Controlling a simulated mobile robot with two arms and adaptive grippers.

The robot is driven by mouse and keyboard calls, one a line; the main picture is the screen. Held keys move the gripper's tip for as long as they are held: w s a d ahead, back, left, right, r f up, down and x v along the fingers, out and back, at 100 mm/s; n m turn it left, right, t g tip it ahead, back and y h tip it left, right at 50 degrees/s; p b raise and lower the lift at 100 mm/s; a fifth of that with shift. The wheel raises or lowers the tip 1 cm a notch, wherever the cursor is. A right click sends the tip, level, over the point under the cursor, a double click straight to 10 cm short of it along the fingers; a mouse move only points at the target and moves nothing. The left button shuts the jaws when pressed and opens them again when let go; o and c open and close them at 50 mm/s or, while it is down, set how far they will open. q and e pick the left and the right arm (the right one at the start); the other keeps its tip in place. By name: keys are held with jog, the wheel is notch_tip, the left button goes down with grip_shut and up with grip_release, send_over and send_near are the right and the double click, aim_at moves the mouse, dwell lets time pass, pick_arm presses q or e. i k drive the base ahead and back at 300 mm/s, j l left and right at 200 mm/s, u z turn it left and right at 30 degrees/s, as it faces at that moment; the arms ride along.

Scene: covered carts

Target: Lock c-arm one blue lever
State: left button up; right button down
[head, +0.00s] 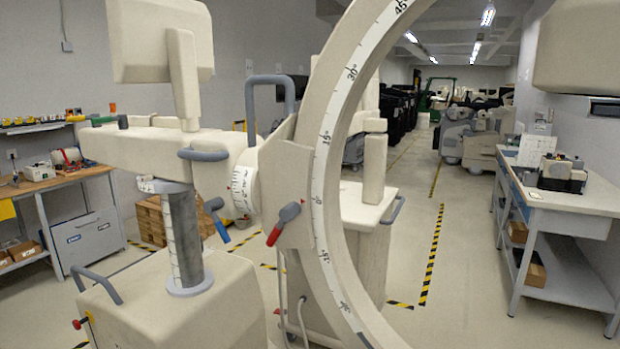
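The c-arm (325,130) stands close in front of me, a cream machine with a large curved arc marked with degree numbers. Its blue lever (222,231) has a grey hub and sits below the horizontal arm, just left of the round scale collar. The blue handle points down and slightly right. A similar lever with a red handle (273,236) sits on the arc's holder to the right and points down and left. Whether the blue lever is locked cannot be told from this view. Neither of my grippers is in view.
A cream base (180,315) with a grey handle stands below the column. A workbench (60,182) is at the left wall, and a white-topped table (575,198) is at the right. Open floor (460,290) with black-yellow tape lies between the arc and the right table.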

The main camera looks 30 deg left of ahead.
aim_at(211, 207)
jog(key=u, duration=1.45)
